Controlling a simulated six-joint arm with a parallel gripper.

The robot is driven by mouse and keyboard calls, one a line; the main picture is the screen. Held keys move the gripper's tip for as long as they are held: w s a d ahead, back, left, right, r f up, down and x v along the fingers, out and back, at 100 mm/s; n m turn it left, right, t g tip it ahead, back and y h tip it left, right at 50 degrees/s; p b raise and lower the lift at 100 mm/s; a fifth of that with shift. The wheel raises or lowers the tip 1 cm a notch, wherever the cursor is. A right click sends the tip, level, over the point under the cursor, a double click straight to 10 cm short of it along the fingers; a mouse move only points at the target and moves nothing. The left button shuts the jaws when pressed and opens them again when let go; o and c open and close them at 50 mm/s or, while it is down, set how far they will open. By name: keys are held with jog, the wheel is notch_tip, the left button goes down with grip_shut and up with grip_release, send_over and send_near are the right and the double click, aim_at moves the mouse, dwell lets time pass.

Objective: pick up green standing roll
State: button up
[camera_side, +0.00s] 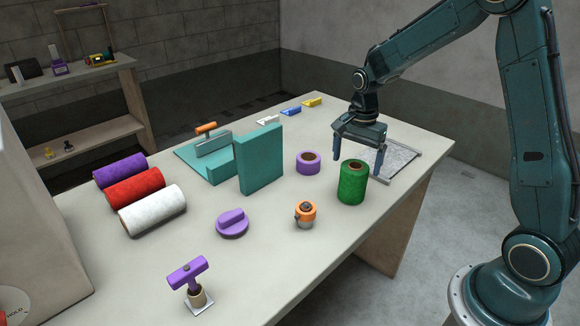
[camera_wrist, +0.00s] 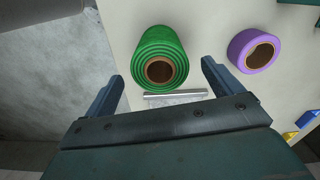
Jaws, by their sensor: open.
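The green standing roll (camera_side: 352,183) stands upright near the table's right edge in the side view. In the wrist view the green roll (camera_wrist: 160,60) shows its brown hollow core, ahead of my fingers and roughly centred between them. My gripper (camera_side: 355,157) is above the table, just behind and above the roll in the side view. Its two fingers are spread wide and empty, as the wrist view (camera_wrist: 166,80) also shows. I see no contact between the fingers and the roll.
A purple roll (camera_side: 308,162) stands left of the green roll, and an orange-topped piece (camera_side: 305,214) is in front. A teal upright block (camera_side: 259,160) stands further left. A metal-edged sheet (camera_side: 398,160) lies at the table's right edge. Purple, red and white rolls lie at left.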

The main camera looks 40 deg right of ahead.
aim_at(353, 178)
jog(key=shift+f, duration=0.7)
jog(key=shift+a+f, duration=0.15)
jog(key=shift+f, duration=2.45)
jog(key=c, duration=1.2)
jog(key=shift+r, duration=0.2)
notch_tip(353, 178, up, 20)
